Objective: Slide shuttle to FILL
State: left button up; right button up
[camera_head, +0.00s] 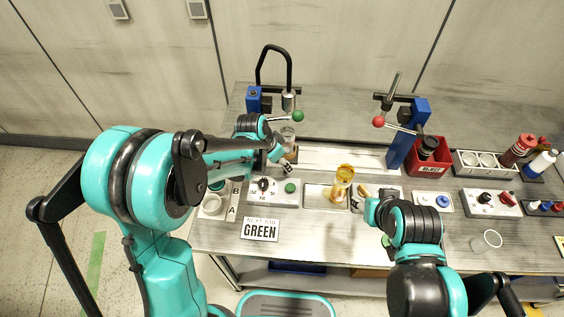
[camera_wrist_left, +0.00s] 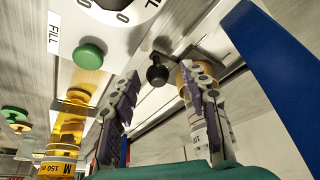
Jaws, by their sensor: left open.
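The shuttle's black knob (camera_wrist_left: 157,73) shows in the left wrist view on a short stem over a metal plate. My left gripper (camera_wrist_left: 161,78) is open, with one finger on each side of the knob in the picture; I cannot tell whether either touches it. A clear labelled jar (camera_wrist_left: 197,125) is partly hidden behind the right finger. It also shows in the head view (camera_head: 288,134), close to my left gripper (camera_head: 285,165). A white FILL label (camera_wrist_left: 54,32) is beside a green button (camera_wrist_left: 88,57). My right arm is at front right; its fingers are not clear.
An amber bottle (camera_head: 343,176) stands right of the control box (camera_head: 262,193). A pale rail (camera_head: 340,158) runs along the bench behind it. Blue pump posts, a red bin (camera_head: 428,160) and a "GREEN" card (camera_head: 260,230) are around.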

pick_arm(q)
jog(key=v, duration=1.1)
jog(key=shift+a+r, duration=0.15)
jog(key=shift+s, duration=0.15)
jog(key=s+a+n+t+y+b, duration=0.1)
jog(key=s+a+n, duration=0.3)
jog(key=s, duration=0.4)
jog(key=s+a+n+t+y+b, duration=0.1)
jog(key=s+a+n+t+y, duration=0.1)
jog(key=s+a+n, duration=0.3)
jog(key=s+t, duration=0.1)
jog(key=s, duration=0.2)
jog(key=shift+s+r, duration=0.2)
jog(key=shift+s, duration=0.1)
dwell(1.0)
